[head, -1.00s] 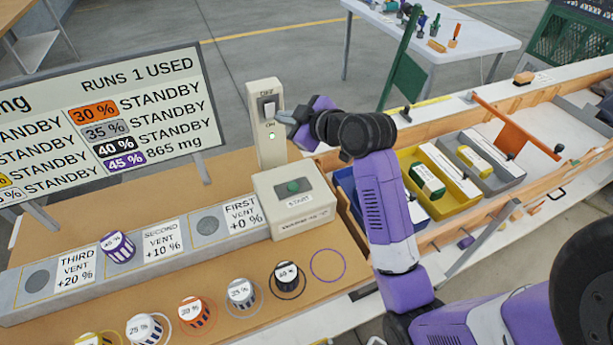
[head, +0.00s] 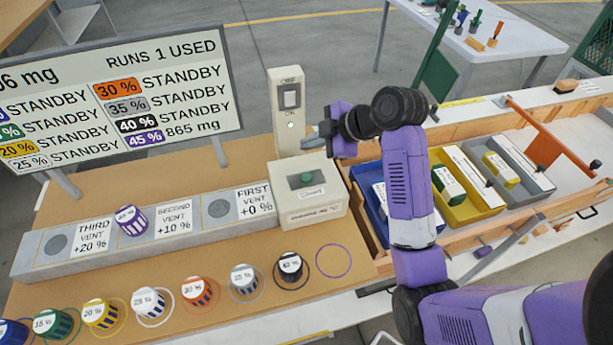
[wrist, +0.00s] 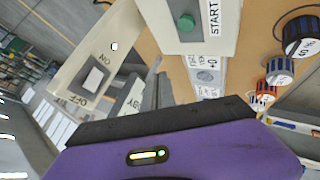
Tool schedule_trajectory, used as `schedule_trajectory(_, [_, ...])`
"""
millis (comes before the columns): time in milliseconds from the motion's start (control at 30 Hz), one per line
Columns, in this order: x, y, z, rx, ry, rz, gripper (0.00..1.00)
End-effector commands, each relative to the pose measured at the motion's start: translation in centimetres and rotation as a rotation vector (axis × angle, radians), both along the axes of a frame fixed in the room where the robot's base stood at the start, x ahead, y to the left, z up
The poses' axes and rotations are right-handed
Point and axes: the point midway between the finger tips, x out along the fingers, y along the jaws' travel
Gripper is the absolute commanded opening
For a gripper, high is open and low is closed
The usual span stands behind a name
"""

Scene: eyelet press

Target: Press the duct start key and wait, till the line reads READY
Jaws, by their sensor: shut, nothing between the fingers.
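The green start key (head: 307,179) sits on top of a pale box (head: 312,205) labelled START. It also shows in the wrist view (wrist: 187,22). My gripper (head: 310,140) is shut and empty, above the back of the box and apart from the key. A pale post (head: 285,140) behind the box carries an ON/OFF rocker switch (head: 289,97) and a lit green lamp (head: 290,125). The line board (head: 120,95) reads RUNS 1 USED, STANDBY on several rows, and 865 mg beside 45 %. Its left edge is cut off; I see no READY.
A 45 % cup (head: 131,220) stands at the second vent of the grey duct (head: 40,262). Several percent-marked cups, such as the 40 % cup (head: 289,267), line the front. An empty purple ring (head: 334,261) is at their right.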

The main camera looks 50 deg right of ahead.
Motion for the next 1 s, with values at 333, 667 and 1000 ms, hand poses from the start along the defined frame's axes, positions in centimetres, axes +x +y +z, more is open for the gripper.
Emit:
schedule_trajectory(333, [0.0, 0.0, -3.2, 0.002, 0.001, -0.001, 0.00])
schedule_trajectory(667, [0.0, 0.0, -7.5, 0.002, 0.001, -0.001, 0.00])
schedule_trajectory(1000, [0.0, 0.0, -8.7, 0.001, 0.000, -0.001, 0.00])
